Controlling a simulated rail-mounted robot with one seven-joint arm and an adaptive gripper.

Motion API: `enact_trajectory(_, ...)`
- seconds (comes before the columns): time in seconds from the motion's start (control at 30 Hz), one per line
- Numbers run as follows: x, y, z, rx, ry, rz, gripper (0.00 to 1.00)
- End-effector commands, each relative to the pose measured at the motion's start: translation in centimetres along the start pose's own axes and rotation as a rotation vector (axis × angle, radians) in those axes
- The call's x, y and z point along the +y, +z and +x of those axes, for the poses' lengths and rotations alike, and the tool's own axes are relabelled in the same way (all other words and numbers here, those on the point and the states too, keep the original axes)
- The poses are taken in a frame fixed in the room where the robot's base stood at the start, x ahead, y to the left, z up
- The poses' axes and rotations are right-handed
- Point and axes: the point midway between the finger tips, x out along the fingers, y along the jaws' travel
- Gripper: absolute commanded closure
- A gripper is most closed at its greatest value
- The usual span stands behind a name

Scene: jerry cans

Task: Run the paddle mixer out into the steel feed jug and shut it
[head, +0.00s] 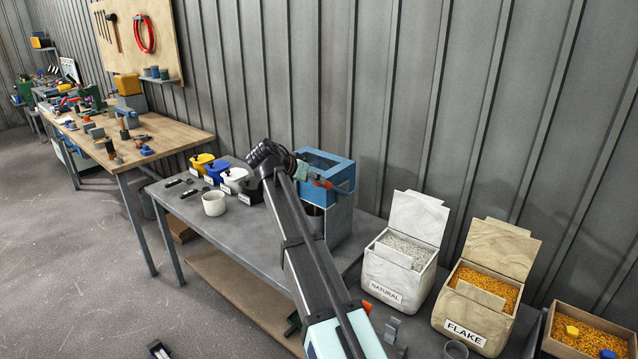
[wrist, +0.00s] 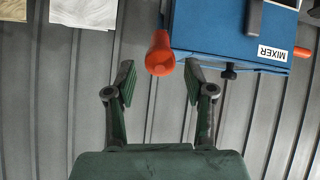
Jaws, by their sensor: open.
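My gripper (wrist: 159,83) is open and empty. Its green-padded fingers sit on either side of the handle's end, apart from it. In the head view my arm partly hides the mixer's front. A dark grey vessel (head: 313,213), perhaps the steel feed jug, shows partly under the mixer behind my arm.
A pale cup (head: 214,203) stands on the bench, left of my arm. Behind it are yellow, blue and white lidded containers (head: 202,162). Open "NATURAL" (head: 385,286) and "FLAKE" (head: 465,327) bins stand at right. A corrugated wall rises close behind the mixer.

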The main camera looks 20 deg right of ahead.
Motion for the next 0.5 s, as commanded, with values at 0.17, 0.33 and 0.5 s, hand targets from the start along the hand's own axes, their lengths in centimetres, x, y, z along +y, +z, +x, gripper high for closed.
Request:
enact_trajectory(0.17,0.0,0.0,-3.0,0.001,0.000,0.000,0.46)
enact_trajectory(0.33,0.0,0.0,-4.5,0.001,0.000,0.000,0.46)
enact_trajectory(0.5,0.0,0.0,-4.9,0.000,0.001,0.000,0.46)
